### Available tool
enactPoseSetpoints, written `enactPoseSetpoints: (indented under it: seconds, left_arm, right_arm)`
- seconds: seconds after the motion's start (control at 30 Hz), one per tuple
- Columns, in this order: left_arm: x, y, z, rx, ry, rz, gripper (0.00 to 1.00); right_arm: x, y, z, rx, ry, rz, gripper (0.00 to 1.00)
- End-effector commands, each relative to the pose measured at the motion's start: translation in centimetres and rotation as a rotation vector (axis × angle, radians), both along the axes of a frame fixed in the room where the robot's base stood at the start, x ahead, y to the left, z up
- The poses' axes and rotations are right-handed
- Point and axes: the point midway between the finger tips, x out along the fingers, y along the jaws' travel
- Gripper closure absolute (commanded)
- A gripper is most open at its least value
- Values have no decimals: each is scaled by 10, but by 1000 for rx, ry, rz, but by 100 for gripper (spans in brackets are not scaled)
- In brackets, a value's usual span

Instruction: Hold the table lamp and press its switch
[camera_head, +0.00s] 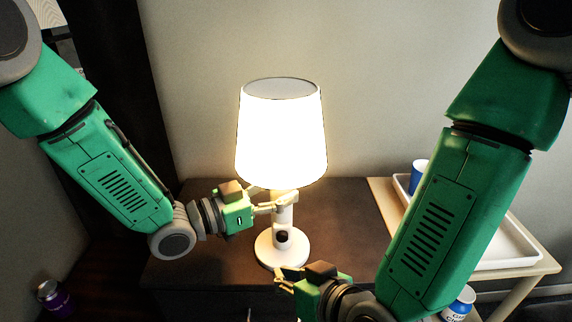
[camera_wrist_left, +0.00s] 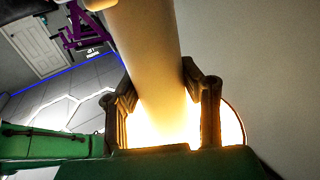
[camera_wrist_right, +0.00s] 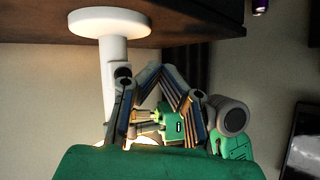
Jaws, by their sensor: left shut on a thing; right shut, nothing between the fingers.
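The table lamp (camera_head: 281,140) stands upright with its shade glowing brightly. Its white stem carries a dark round switch (camera_head: 282,236) just above the round base (camera_head: 268,254). My left gripper (camera_head: 275,204) is shut on the stem, between shade and switch. The left wrist view shows its fingers on both sides of the stem (camera_wrist_left: 148,50). My right gripper (camera_head: 286,276) is shut and empty, in front of the base and below the switch in the picture. In the right wrist view, its fingertips (camera_wrist_right: 153,70) meet beside the switch (camera_wrist_right: 123,74); I cannot tell whether they touch it.
The lamp stands on a dark brown cabinet (camera_head: 340,205). To the right, a light wooden table (camera_head: 385,205) holds a white tray (camera_head: 518,240) and a blue cup (camera_head: 419,172). A white-and-blue container (camera_head: 460,303) is partly hidden by my right arm. A purple bottle (camera_head: 54,298) is low at left.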

Motion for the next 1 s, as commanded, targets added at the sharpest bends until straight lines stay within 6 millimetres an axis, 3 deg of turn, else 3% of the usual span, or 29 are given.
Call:
enactPoseSetpoints:
  seconds: [0.1,0.13,0.2,0.63,1.0]
  left_arm:
    - [0,0,0,0,1,0,96]
    - [0,0,0,0,1,0,64]
    - [0,0,0,0,1,0,43]
    - [-3,9,0,0,1,3,43]
    - [-38,74,-1,-1,3,3,43]
  right_arm:
    - [0,0,0,0,0,0,100]
    - [0,0,0,0,0,0,100]
    - [0,0,0,0,0,0,100]
    - [0,0,0,0,0,0,100]
    - [0,0,0,0,0,0,100]
